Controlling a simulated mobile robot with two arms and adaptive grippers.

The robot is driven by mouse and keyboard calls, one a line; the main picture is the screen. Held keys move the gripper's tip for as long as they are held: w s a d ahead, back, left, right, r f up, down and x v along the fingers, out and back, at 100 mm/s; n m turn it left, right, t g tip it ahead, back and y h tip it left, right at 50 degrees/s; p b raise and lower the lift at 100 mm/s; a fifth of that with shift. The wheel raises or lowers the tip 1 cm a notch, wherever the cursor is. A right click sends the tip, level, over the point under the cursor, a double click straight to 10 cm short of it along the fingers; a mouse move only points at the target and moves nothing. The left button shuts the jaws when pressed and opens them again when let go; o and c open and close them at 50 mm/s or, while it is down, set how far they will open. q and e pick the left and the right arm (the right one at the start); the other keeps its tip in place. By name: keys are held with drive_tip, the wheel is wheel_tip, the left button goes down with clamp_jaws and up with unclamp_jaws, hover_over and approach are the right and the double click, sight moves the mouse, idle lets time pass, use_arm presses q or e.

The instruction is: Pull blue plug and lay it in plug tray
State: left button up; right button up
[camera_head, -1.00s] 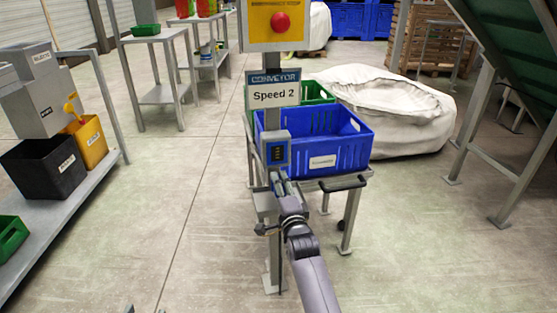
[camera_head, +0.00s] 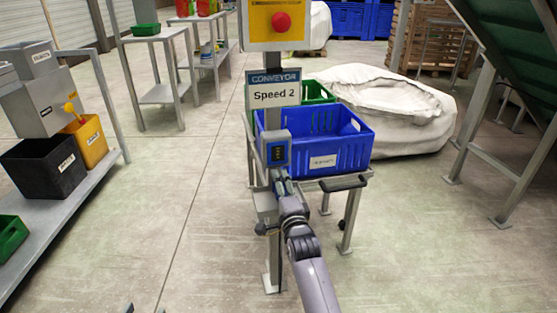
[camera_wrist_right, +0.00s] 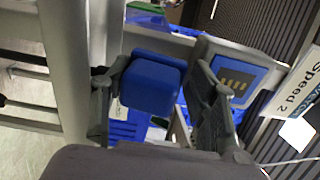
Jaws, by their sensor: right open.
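The blue plug (camera_wrist_right: 152,82) shows in the right wrist view as a rounded blue block. My right gripper (camera_wrist_right: 160,100) is open, with one finger on each side of the plug, and a gap shows on the right side. In the head view my right gripper (camera_head: 282,187) is at the post, just below the grey box with the blue panel (camera_head: 277,152); the plug is too small to make out there. A small grey tray (camera_head: 264,203) is beside the gripper on the post; I cannot tell if it is the plug tray. Only dark tips, possibly my left gripper (camera_head: 145,309), show at the bottom edge.
The post carries a "Speed 2" sign (camera_head: 274,94) and a yellow box with a red button (camera_head: 281,22). A blue crate (camera_head: 345,150) stands on a metal stand right behind it. A shelf with bins (camera_head: 45,165) is at the left. The floor between is clear.

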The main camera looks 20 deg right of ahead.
use_arm(q)
drive_tip(key=s+a+f+g+y+p, duration=0.1)
drive_tip(key=s+a+f+g+p, duration=0.1)
drive_tip(key=s+f+g, duration=0.2)
drive_tip(key=s+a+f+g+y+p, duration=0.1)
drive_tip(key=s+f+g, duration=0.4)
drive_tip(key=s, duration=0.6)
drive_tip(key=shift+a+n+g+y+p, duration=0.3)
drive_tip(key=shift+a+g+y+p, duration=0.15)
drive_tip(key=shift+a+p, duration=0.6)
use_arm(e)
drive_tip(key=s+a, duration=0.1)
drive_tip(key=s, duration=1.5)
drive_tip(key=shift+s+f, duration=0.15)
drive_tip(key=shift+s, duration=0.25)
use_arm(q)
drive_tip(key=shift+s+a, duration=0.1)
drive_tip(key=shift+a, duration=0.05)
use_arm(e)
drive_tip(key=shift+w+a, duration=0.1)
